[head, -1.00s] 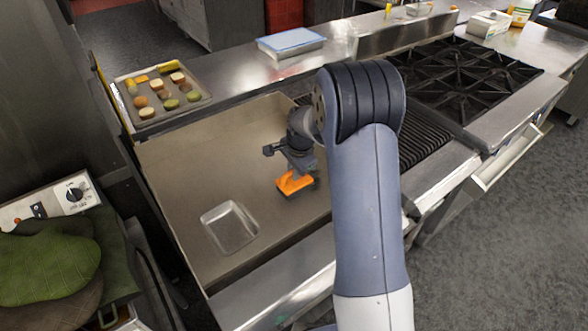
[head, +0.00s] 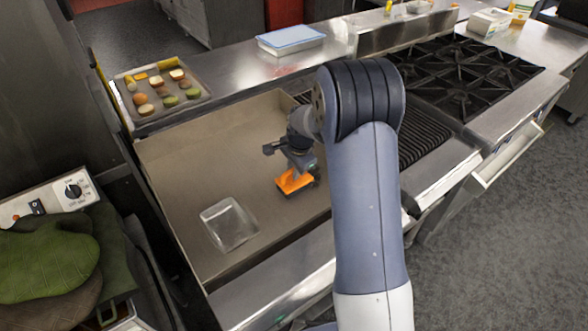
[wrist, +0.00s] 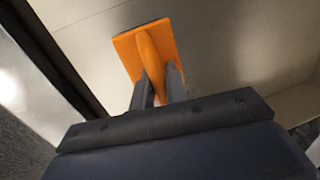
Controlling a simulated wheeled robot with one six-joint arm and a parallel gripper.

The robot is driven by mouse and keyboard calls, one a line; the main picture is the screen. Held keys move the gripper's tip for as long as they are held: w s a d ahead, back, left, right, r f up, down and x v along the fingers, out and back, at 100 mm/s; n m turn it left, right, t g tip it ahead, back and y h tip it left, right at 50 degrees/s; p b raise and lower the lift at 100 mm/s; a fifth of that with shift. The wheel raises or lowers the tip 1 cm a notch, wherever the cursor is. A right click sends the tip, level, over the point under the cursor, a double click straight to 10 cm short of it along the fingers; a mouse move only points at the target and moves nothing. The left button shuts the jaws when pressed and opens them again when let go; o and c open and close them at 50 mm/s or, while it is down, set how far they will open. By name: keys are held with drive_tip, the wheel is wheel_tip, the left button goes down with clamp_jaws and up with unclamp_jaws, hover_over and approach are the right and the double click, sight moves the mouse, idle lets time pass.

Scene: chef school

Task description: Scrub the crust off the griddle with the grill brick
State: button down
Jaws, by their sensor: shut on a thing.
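The griddle (head: 190,165) is a wide flat brownish plate in the head view, and its plain surface also fills much of the wrist view (wrist: 235,60). The grill brick has an orange holder (head: 291,183) and is at the right part of the griddle. In the wrist view the orange holder (wrist: 128,44) has a raised grip ridge, and my gripper (wrist: 160,82) is shut on that ridge. In the head view my gripper (head: 301,164) is above the holder. The brick's underside is hidden, so I cannot tell whether it touches the plate. I cannot make out distinct crust.
A clear rectangular pan (head: 229,224) sits on the griddle's front part. A tray of several food pieces (head: 150,112) stands at the back left. A ribbed grill (head: 425,135) and a burner range (head: 465,75) lie to the right. Green mitts (head: 45,262) are at lower left.

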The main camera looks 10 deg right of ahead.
drive_tip(key=shift+f+b, duration=0.4)
drive_tip(key=shift+f, duration=0.1)
drive_tip(key=shift+w+d, duration=0.1)
drive_tip(key=shift+w+d+r, duration=0.1)
drive_tip(key=shift+w+d, duration=0.15)
drive_tip(key=shift+d, duration=0.4)
drive_tip(key=shift+w+d+r, duration=0.1)
drive_tip(key=shift+w+d, duration=0.15)
drive_tip(key=shift+d, duration=0.35)
drive_tip(key=shift+w+d+f, duration=0.1)
drive_tip(key=shift+w+d, duration=0.55)
drive_tip(key=shift+d, duration=1)
drive_tip(key=shift+w+d+f, duration=0.1)
drive_tip(key=shift+w+d, duration=0.6)
drive_tip(key=shift+d, duration=1)
drive_tip(key=shift+w+d+f, duration=0.1)
drive_tip(key=shift+w+d, duration=0.55)
drive_tip(key=shift+d, duration=1)
drive_tip(key=shift+a, duration=0.1)
